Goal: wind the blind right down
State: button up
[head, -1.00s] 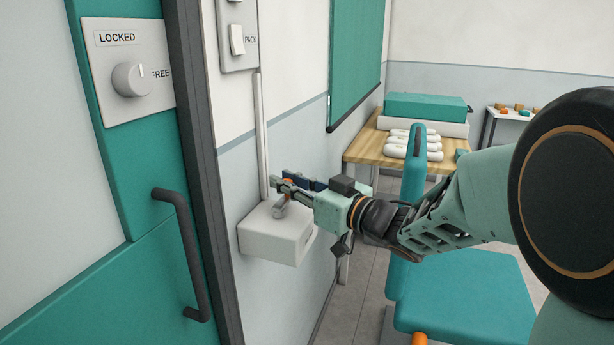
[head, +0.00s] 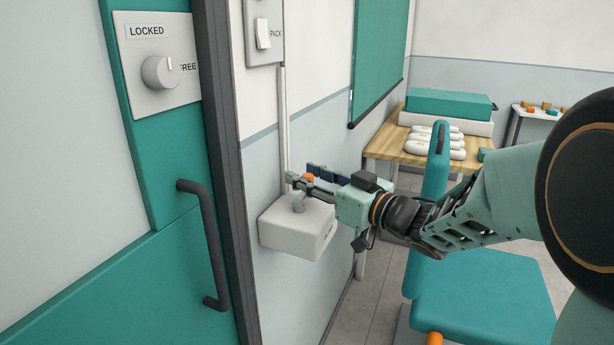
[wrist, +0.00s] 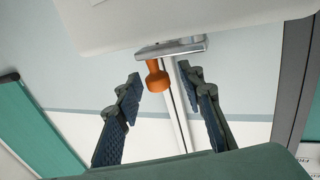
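The teal blind (head: 380,55) hangs on the side wall in the head view, with a dark bar along its lower edge. Below and left of it, a white winder box (head: 297,228) is on the wall, with a grey crank and an orange knob (head: 307,177). My gripper (head: 297,182) is at the crank. In the wrist view, the orange knob (wrist: 157,78) stands between my gripper's two fingers (wrist: 162,78), with a gap visible on each side. The fingers are open and hold nothing. Part of the crank is hidden by the fingers in the head view.
A teal door with a dark handle (head: 205,245) and a lock dial (head: 160,72) is at left. A switch panel (head: 264,35) is above the winder. A teal chair (head: 480,300) stands below my arm. A wooden table (head: 395,150) with white insoles is behind.

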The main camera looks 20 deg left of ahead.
jog(key=v, duration=1.2)
